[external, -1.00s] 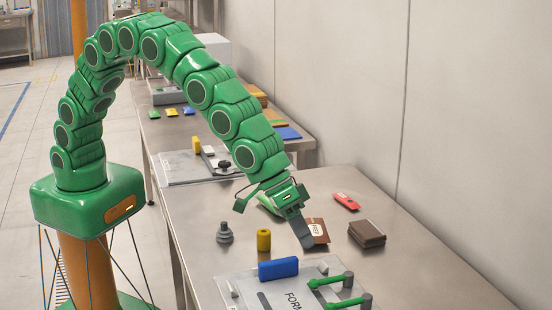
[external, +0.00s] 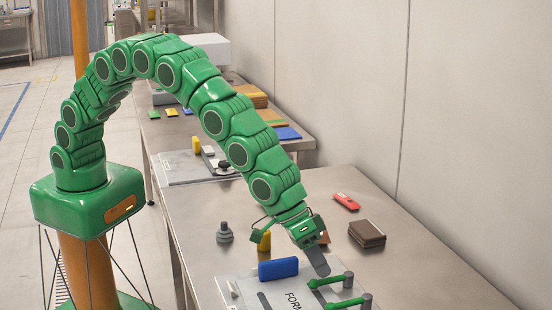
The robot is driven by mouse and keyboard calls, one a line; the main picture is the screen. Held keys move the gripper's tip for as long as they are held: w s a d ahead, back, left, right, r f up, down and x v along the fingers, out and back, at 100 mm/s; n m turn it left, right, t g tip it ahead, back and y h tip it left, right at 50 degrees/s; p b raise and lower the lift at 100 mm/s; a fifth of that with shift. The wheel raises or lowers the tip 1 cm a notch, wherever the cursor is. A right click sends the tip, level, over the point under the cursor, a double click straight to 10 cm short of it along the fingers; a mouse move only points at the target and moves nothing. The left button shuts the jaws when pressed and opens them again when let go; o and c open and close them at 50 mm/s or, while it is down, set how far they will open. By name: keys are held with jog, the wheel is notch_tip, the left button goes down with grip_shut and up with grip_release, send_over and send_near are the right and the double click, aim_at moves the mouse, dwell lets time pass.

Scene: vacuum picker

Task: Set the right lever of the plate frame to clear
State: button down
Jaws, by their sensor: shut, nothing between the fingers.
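The plate frame (external: 250,289), a clear flat plate with the partly visible word "FORM", lies on the steel table at the bottom edge. Two green levers with grey pivots sit on its right side: a farther lever (external: 331,281) and a nearer lever (external: 345,304). Both point left from their pivots. No "clear" mark can be read. My gripper (external: 319,265) is shut and empty, its grey fingers pointing down just above or behind the farther lever's arm. I cannot tell whether they touch it.
A blue block (external: 278,268) stands at the plate's back edge, left of my gripper. The table's right side is clear.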

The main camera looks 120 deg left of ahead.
aim_at(349, 306)
jog(key=x, duration=0.2)
jog(key=shift+w+f, duration=0.2)
jog(key=shift+f, duration=0.15)
jog(key=shift+w+d+f, duration=0.2)
jog(key=shift+w, duration=0.05)
jog(key=shift+w+d, duration=0.6)
jog(key=shift+w+d+f, duration=0.2)
jog(key=shift+w+d, duration=0.35)
jog(key=shift+d, duration=0.05)
